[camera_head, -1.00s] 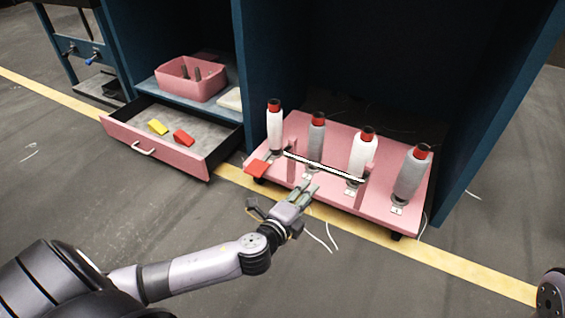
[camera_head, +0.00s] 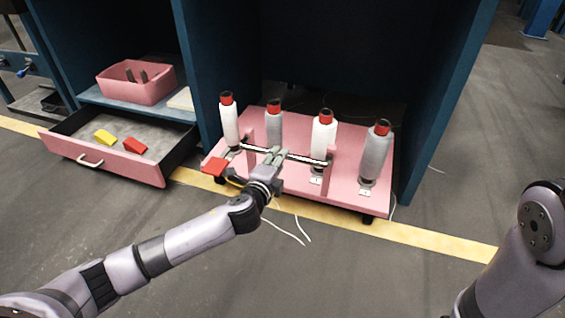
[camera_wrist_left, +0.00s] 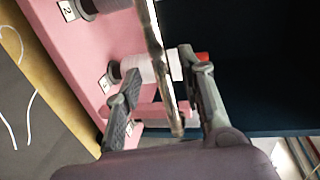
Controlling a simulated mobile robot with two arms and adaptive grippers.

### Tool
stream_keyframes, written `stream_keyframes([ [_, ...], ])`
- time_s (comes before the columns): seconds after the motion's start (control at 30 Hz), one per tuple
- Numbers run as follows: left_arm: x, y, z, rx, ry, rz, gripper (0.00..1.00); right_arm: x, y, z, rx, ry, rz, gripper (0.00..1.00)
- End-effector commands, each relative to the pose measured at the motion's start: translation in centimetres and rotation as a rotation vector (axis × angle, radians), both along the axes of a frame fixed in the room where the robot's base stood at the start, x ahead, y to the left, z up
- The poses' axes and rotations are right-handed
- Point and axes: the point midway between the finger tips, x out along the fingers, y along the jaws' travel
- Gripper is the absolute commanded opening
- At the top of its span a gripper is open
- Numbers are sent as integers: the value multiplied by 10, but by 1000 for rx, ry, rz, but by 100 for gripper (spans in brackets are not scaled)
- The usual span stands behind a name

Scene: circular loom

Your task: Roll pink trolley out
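The pink trolley (camera_head: 345,190) stands low on casters in the right bay of the blue cabinet and carries several grey and white cones with red tops. A handle bar (camera_head: 305,159) runs between two pink posts at its front; the bar also shows in the left wrist view (camera_wrist_left: 155,45). My left gripper (camera_head: 274,155) is at the bar, left of its middle. In the left wrist view, its fingers (camera_wrist_left: 162,62) are spread with the bar between them, not visibly closed on it. My right arm shows at the right edge; its gripper is out of view.
A pink drawer (camera_head: 105,160) stands open at left, holding a yellow and a red piece. A pink bin (camera_head: 135,82) sits on the shelf above. Blue cabinet walls (camera_head: 455,90) flank the trolley. The grey floor in front is clear except for thin white threads.

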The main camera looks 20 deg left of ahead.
Motion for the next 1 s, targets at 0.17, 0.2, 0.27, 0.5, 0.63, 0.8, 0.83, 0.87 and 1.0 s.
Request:
stream_keyframes([
  [0.17, 27, -1, -8, 0, -2, -1, 36, -4, 0, -15, 0, -10, 0, 40],
  [0.2, 30, -1, -8, -1, -2, -1, 36, -4, 0, -17, 0, -10, 0, 40],
  [0.27, 34, -1, -8, -1, -1, -1, 36, -4, 0, -18, 0, -10, 0, 40],
  [0.5, 39, -1, -7, 0, 0, 0, 36, -4, 0, -19, 0, -10, 0, 40],
  [0.63, 39, -1, -7, 0, 0, 0, 36, -4, 0, -19, 0, -10, 0, 40],
  [0.8, 38, -1, -7, 0, 0, 0, 24, -4, 0, -19, -1, -11, 0, 40],
  [0.83, 38, -1, -7, 0, 0, 0, 22, -4, 0, -19, -1, -11, 0, 40],
  [0.87, 38, -1, -7, 0, 0, 0, 20, -4, 0, -19, -1, -11, 0, 40],
  [1.0, 38, -1, -7, 0, 0, 0, 11, -4, 0, -19, -1, -11, 0, 40],
])
